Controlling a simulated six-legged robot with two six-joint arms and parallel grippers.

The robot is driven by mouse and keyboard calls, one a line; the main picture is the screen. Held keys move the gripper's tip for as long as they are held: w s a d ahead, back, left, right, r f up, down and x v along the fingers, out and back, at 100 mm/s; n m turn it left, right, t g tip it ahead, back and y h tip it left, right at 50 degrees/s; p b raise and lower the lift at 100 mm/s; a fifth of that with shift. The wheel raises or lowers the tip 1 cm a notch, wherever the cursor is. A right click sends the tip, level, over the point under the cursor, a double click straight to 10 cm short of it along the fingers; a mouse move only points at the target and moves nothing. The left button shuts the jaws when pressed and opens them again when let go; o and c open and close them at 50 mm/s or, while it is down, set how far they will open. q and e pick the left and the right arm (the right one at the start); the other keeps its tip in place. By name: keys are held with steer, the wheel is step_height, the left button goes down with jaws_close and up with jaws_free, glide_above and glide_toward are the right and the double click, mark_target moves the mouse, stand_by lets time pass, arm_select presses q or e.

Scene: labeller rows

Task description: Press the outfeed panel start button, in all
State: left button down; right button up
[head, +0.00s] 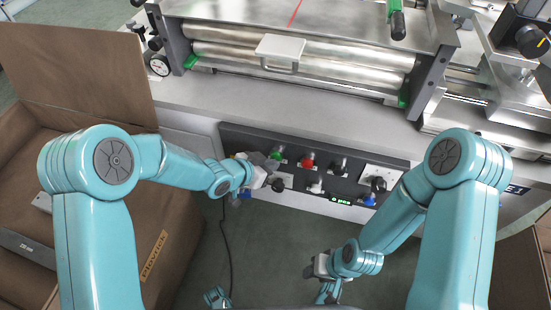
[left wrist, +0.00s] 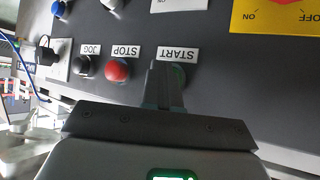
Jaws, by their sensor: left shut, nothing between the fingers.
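The dark control panel (head: 325,178) runs along the machine's front. Its green start button (head: 277,152) is at the left end of the upper row in the head view. In the left wrist view the green button (left wrist: 179,74) sits under the START label (left wrist: 178,55), partly hidden by the fingers. My left gripper (head: 272,164) is shut and empty, its fingertips (left wrist: 165,68) at the green button's left edge in the wrist view. I cannot tell whether they touch it. My right gripper (head: 314,267) hangs low, away from the panel; its jaws are too small to read.
Beside the green button are a red STOP button (left wrist: 117,69) and a black JOG button (left wrist: 82,66). Steel rollers (head: 300,62) lie above the panel. An open cardboard box (head: 75,70) stands at left. A dark cable (head: 225,245) hangs below the panel.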

arm_select(q)
steer(key=shift+s+a+b, duration=0.25)
steer(key=shift+s+b, duration=0.1)
steer(key=shift+s, duration=0.4)
steer(key=s, duration=0.1)
steer(key=s+a+b, duration=0.1)
steer(key=s, duration=0.1)
steer(key=s+b, duration=0.1)
steer(key=shift+s+a, duration=0.3)
steer(key=shift+s, duration=0.1)
stand_by(0.4)
